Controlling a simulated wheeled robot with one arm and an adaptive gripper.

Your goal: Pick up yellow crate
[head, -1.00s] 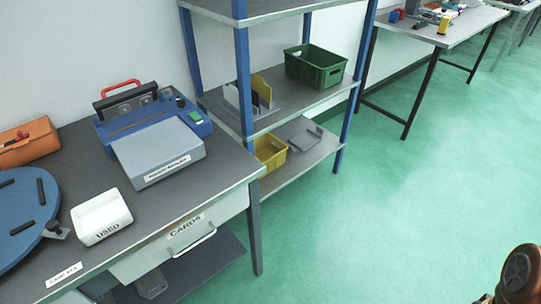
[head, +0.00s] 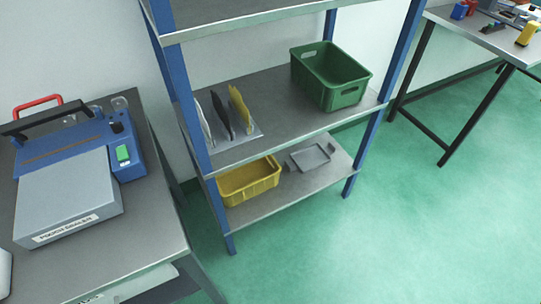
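The yellow crate (head: 250,186) is in the head view, on the lowest shelf (head: 300,191) of a blue-posted rack. It stands upright near the left end of that shelf, below the middle shelf. Its front wall and open top show, and it looks empty from here; the middle shelf's edge is just above its back part. My gripper is not in view.
A grey tray (head: 310,158) lies right of the crate. A green crate (head: 331,75) and a file holder (head: 228,135) stand on the middle shelf (head: 270,97). A blue rack post (head: 192,120) is left of the crate. A workbench (head: 130,250) is at left; green floor at right is clear.

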